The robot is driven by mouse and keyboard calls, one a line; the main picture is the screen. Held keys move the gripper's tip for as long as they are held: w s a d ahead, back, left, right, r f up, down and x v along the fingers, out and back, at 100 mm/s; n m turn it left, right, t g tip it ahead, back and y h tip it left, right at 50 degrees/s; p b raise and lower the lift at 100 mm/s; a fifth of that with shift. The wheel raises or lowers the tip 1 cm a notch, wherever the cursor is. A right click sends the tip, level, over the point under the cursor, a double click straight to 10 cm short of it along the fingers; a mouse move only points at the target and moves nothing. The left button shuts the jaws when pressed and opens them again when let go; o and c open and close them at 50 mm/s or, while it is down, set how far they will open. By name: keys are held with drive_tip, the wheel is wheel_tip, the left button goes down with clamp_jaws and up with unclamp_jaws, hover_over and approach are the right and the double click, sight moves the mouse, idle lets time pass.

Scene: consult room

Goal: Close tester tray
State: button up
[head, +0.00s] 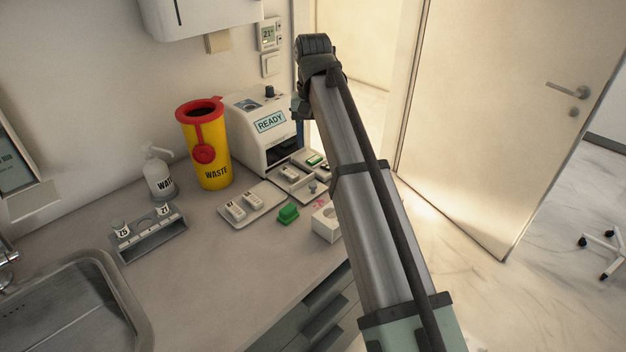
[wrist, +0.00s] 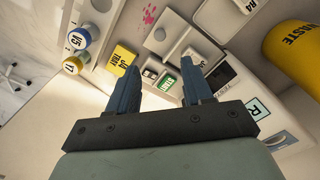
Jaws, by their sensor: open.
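The tester (head: 262,128) is a white box with a READY label, standing on the counter against the wall. Its tray (head: 296,178) sticks out from the dark slot at the front, so it is open. In the head view my arm's upper end shows, but the fingers cannot be made out.
A yellow waste bin (head: 206,150) with a red lid stands left of the tester. A grey vial rack (head: 150,240) and sink (head: 70,310) are farther left.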

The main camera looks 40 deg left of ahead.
sight(313, 184)
wheel_tip(313, 184, down, 14)
drive_tip(key=shift+r, duration=0.25)
idle(0.3)
clamp_jaws()
idle(0.4)
